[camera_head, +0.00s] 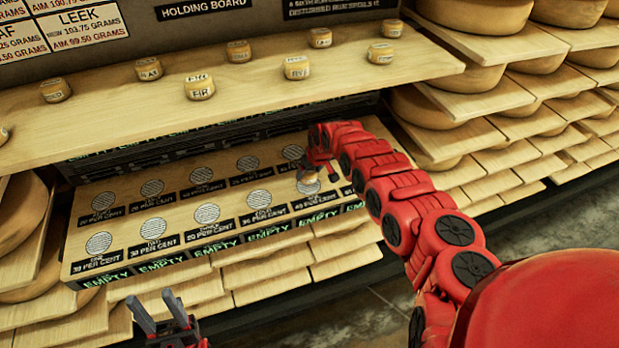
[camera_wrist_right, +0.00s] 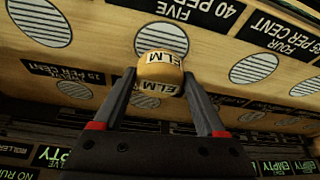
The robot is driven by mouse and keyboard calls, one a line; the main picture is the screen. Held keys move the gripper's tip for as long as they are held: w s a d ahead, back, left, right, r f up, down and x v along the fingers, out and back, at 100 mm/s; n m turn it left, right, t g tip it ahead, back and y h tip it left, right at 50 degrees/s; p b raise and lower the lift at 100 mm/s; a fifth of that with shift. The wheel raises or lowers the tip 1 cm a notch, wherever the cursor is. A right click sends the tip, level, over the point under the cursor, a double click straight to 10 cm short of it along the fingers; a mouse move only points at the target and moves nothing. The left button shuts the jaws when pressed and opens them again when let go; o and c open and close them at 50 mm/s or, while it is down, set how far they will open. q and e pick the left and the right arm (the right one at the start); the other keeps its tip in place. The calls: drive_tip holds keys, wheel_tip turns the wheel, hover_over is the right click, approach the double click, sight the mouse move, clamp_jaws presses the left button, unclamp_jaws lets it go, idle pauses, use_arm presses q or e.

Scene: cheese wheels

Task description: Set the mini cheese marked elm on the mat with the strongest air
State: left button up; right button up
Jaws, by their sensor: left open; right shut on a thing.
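The mini cheese marked ELM (camera_wrist_right: 160,68) is a small yellow cylinder with a dark-lettered white label. My right gripper (camera_wrist_right: 160,78) is shut on it, one finger on each side. In the head view the right gripper (camera_head: 312,172) is over the right part of the lower board, with the cheese (camera_head: 308,187) below it. In the wrist view the cheese overlaps a round striped mat (camera_wrist_right: 160,38); I cannot tell if they touch. More round mats, such as one at front left (camera_head: 99,243), stand in two rows beside per-cent labels. My left gripper (camera_head: 154,302) is open and empty at the lower left.
The holding board shelf (camera_head: 120,118) above the mats carries several other labelled mini cheeses (camera_head: 199,87). The lower board (camera_head: 75,270) has EMPTY signs along its front edge. Large cheese wheels (camera_head: 435,110) on wooden planks fill the right side. The visible mats look bare.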

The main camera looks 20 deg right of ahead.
wheel_tip(320, 180, down, 2)
drive_tip(key=shift+f, duration=0.4)
